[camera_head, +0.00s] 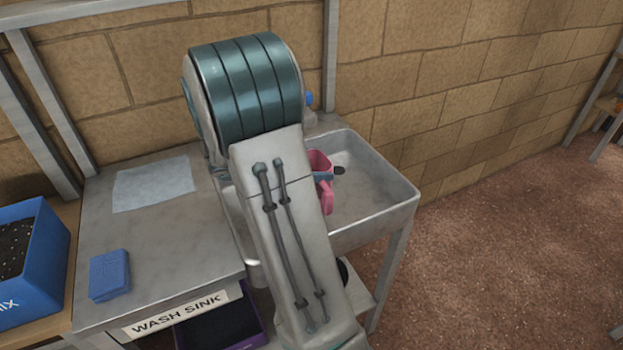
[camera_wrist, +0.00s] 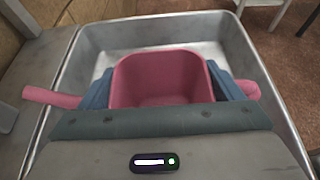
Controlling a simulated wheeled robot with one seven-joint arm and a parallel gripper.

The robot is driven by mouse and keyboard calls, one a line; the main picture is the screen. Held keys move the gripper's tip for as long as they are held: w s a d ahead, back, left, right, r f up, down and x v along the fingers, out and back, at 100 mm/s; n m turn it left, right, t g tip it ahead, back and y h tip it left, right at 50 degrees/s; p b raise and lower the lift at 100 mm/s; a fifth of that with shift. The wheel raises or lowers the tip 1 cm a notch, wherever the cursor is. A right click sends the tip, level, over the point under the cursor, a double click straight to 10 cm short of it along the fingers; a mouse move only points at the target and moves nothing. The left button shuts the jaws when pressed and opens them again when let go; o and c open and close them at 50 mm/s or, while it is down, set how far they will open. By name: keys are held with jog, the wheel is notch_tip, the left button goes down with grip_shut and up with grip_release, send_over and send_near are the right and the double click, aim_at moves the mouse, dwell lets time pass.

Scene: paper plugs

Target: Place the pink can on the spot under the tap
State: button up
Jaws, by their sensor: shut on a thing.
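The pink can (camera_head: 327,195) is over or in the metal sink basin (camera_head: 385,212), partly hidden behind my arm. In the wrist view the can (camera_wrist: 160,62) is upright with its open top showing, and pink parts stick out to the left and right. My gripper (camera_wrist: 163,90) is shut on the can, with a blue finger on each side. In the head view a finger of my gripper (camera_head: 326,175) shows against the can. I cannot tell whether the can's base touches the basin floor. I cannot make out the tap or the spot under it; my arm covers part of the sink.
The counter left of the basin holds a pale sheet (camera_head: 153,184) and a blue block (camera_head: 109,275). A blue box (camera_head: 32,262) stands at far left. A small blue-topped thing (camera_head: 309,99) is behind the sink by the wall. The basin's right side is clear.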

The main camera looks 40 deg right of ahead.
jog(key=shift+f, duration=1.85)
jog(key=shift+f, duration=0.1)
